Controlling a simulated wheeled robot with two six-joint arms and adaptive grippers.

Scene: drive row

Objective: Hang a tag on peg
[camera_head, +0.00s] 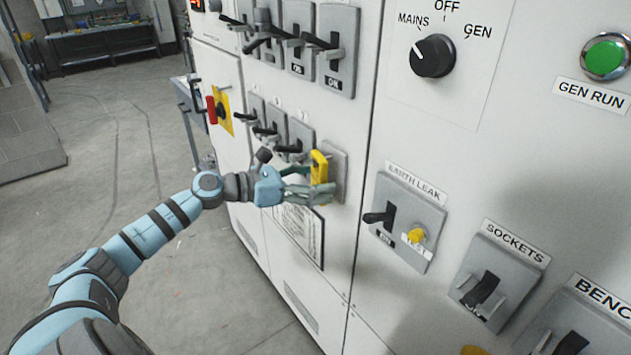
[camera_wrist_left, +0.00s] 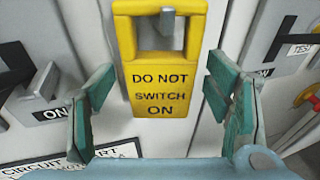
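The yellow tag (camera_wrist_left: 160,85) reads "DO NOT SWITCH ON" and is upright against a grey plate on the cabinet front. It also shows in the head view (camera_head: 319,166). A grey peg (camera_wrist_left: 167,20) shows inside the tag's top opening, just under its upper bar. I cannot tell whether the bar rests on it. My left gripper (camera_head: 308,191) is open, with one green finger on each side of the tag. In the left wrist view the gripper (camera_wrist_left: 162,105) shows gaps between both fingers and the tag. My right gripper is out of view.
Several lever switches (camera_head: 272,127) stick out close to the left of my gripper. The earth leak switch (camera_head: 384,216) and its yellow test button (camera_head: 417,235) are to the right. A red handle (camera_head: 211,110) juts out further left. The floor (camera_head: 200,290) is clear.

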